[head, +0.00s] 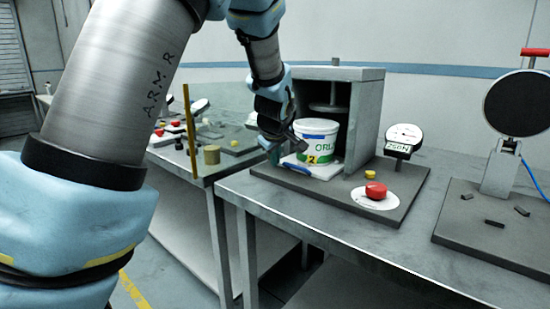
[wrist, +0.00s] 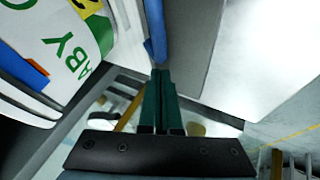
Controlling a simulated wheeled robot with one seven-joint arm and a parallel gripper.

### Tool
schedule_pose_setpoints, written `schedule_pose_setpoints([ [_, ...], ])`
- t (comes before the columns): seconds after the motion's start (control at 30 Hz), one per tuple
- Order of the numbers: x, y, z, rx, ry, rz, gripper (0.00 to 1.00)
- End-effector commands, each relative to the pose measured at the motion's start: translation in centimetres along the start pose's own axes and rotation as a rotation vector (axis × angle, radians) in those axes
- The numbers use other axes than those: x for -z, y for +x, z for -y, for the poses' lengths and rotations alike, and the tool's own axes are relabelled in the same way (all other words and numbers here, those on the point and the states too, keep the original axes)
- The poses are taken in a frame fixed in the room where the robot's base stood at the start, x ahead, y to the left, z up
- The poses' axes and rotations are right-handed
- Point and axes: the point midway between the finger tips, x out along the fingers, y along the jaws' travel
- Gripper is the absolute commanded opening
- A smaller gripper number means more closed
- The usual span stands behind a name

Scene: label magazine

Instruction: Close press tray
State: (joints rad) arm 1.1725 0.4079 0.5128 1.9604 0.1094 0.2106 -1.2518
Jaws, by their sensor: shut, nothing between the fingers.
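The press (head: 362,125) is a grey housing with an open front and a round plate inside at the top. Its white tray (head: 325,172) sticks out at the front, with a blue handle (head: 296,169) along its front edge. A white tub (head: 318,150) with green lettering and a yellow label stands upright on the tray. My gripper (head: 272,146) is beside the tub's left side, near the handle. In the wrist view its dark green fingers (wrist: 161,88) are together and empty, with the blue handle (wrist: 155,35) just beyond the tips. Whether they touch is unclear.
A red button (head: 376,190), a small yellow button (head: 371,173) and a dial gauge (head: 404,138) are right of the tray. A stand with a black disc (head: 517,103) is at far right. Another bench with small parts lies left, past a gap.

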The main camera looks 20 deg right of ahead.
Motion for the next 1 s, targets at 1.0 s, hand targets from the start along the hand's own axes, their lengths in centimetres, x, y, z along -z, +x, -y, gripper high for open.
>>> schedule_pose_setpoints([
  [1.0, 0.0, 4.7, -8.7, 0.001, -0.001, 0.001, 0.00],
])
